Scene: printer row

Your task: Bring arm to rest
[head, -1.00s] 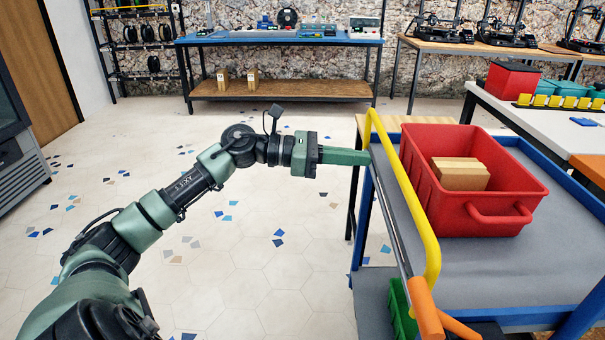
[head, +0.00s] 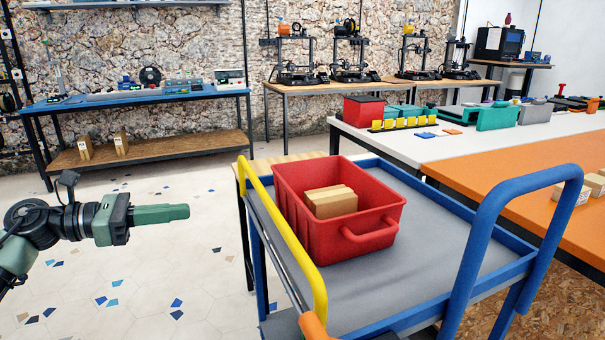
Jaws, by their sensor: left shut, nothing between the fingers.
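My left gripper (head: 186,212) comes in from the left in the head view, its green fingers shut with nothing between them. It points right, over the floor, and is apart from the cart (head: 420,225). A gap of floor lies between its fingertips and the cart's yellow handle (head: 291,235). The rest of the left arm runs off the left edge. My right gripper is not in view.
The cart's grey top carries a red bin (head: 375,216) with a cardboard box (head: 331,202) inside. A blue handle (head: 480,225) rises at the right. White and orange tables (head: 530,170) stand behind. A blue workbench (head: 140,95) and printers stand along the wall. The left floor is clear.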

